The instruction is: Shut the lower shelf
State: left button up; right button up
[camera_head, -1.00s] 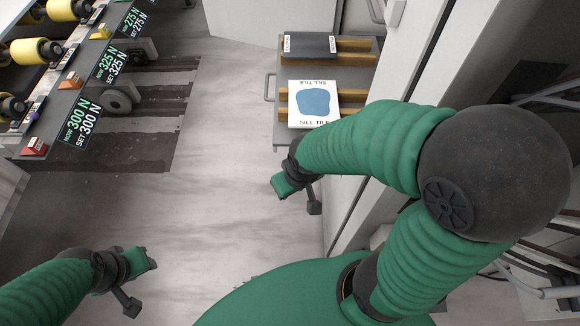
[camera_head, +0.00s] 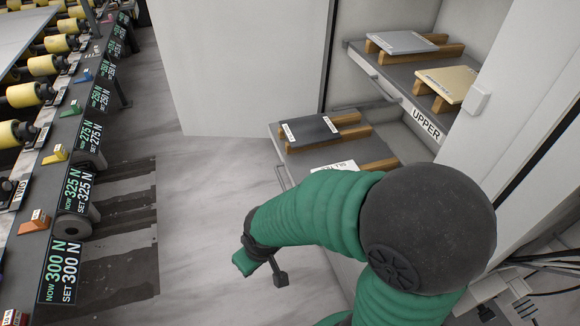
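The lower shelf (camera_head: 290,163) is a grey tray that sticks out of the cabinet, below and left of the shelf labelled UPPER (camera_head: 393,77). A dark slab (camera_head: 311,132) lies on wooden bars at its far end. A white tile sheet (camera_head: 335,167) lies nearer, mostly hidden by my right arm. The lower shelf's bar handle (camera_head: 280,177) shows on its left edge. My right gripper (camera_head: 262,271) is open and empty, with its fingers apart, below the handle and clear of it. My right arm hides the near part of the shelf. My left gripper is out of view.
The upper shelf holds a grey slab (camera_head: 401,42) and a cream slab (camera_head: 450,82) on wooden bars. A pale cabinet panel (camera_head: 235,65) stands behind. A roller conveyor (camera_head: 60,140) with force signs runs along the left. The floor between is clear.

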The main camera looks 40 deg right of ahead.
aim_at(360, 143)
jog(key=z, duration=1.35)
